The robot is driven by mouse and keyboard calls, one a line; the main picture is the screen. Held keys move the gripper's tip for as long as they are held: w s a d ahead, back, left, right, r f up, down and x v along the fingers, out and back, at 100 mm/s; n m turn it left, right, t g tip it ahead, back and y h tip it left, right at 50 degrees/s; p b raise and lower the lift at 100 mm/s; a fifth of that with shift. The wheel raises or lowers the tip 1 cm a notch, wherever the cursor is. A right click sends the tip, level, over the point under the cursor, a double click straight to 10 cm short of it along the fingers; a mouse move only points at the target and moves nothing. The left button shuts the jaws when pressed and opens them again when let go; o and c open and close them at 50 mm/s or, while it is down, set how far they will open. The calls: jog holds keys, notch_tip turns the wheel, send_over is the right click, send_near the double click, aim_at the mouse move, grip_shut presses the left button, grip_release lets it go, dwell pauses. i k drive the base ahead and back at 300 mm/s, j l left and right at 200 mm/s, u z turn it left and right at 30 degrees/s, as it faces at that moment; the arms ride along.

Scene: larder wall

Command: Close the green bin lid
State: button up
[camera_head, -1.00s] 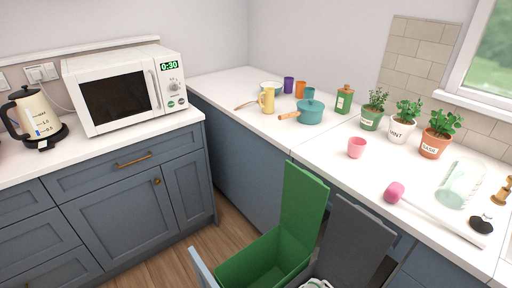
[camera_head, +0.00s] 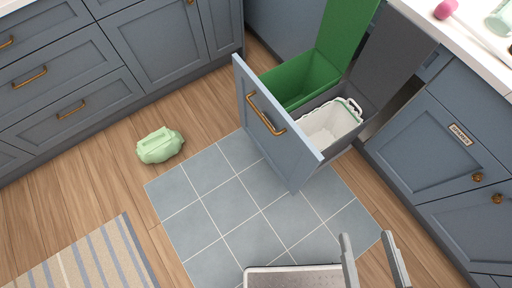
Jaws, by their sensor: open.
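The green bin lid (camera_head: 345,38) stands upright, open, at the back of the green bin (camera_head: 290,88); its top is cut off by the frame's upper edge. The green bin sits in a pulled-out cabinet drawer with a blue-grey front (camera_head: 272,125) and a brass handle. My gripper (camera_head: 367,237) shows at the bottom edge as two grey fingers set apart, with nothing between them. It is in front of the drawer, below and to the right of the green bin, and well apart from the lid.
A grey bin with a white container (camera_head: 330,122) stands beside the green one; its dark grey lid (camera_head: 392,58) is also up. A pale green bundle (camera_head: 160,145) lies on the wood floor. Blue tiles (camera_head: 225,195) and a striped rug (camera_head: 85,262) are in front.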

aim_at(344, 24)
jog(key=k+j+u, duration=0.1)
jog(key=k+j, duration=0.25)
jog(key=i+j+z, duration=0.2)
jog(key=i+j, duration=0.15)
jog(key=i+j+z, duration=0.1)
jog(key=i+j, duration=0.15)
jog(key=i+j+z, duration=0.15)
jog(key=j, duration=0.3)
jog(key=i+j+z, duration=0.1)
jog(key=i+j, duration=0.15)
jog(key=i+j+z, duration=0.1)
jog(key=j, duration=0.35)
jog(key=i+j+z, duration=0.1)
jog(key=i+j, duration=0.2)
jog(key=i+j+z, duration=0.1)
jog(key=j, duration=0.4)
